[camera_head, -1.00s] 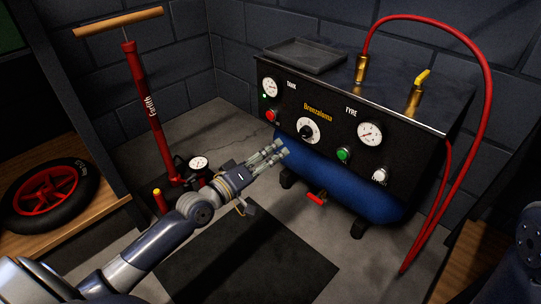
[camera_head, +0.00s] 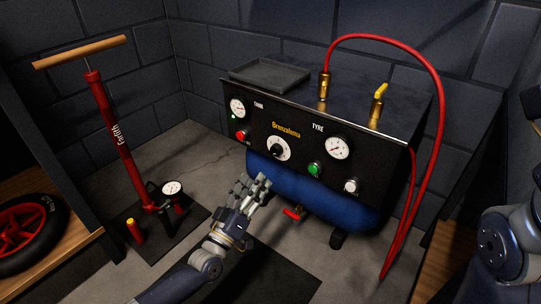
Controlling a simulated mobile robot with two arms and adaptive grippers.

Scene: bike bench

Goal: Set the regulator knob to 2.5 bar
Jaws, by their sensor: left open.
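The regulator knob is a white round dial with a black centre (camera_head: 279,148), in the middle of the compressor's black front panel (camera_head: 262,127). Its scale is too small to read. My left gripper (camera_head: 256,186) is open and empty, below and to the left of the knob, in front of the blue tank (camera_head: 315,190) and apart from the panel. The tank gauge (camera_head: 237,107) is at the panel's left and the tyre gauge (camera_head: 337,148) is right of the knob. Part of my right arm shows at the right edge; its gripper is out of view.
A red button (camera_head: 241,135), a green button (camera_head: 314,169) and a white knob (camera_head: 351,186) sit on the panel. A red hose (camera_head: 440,110) loops at the right. A red floor pump (camera_head: 118,135) stands at the left. A tray (camera_head: 270,74) lies on top.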

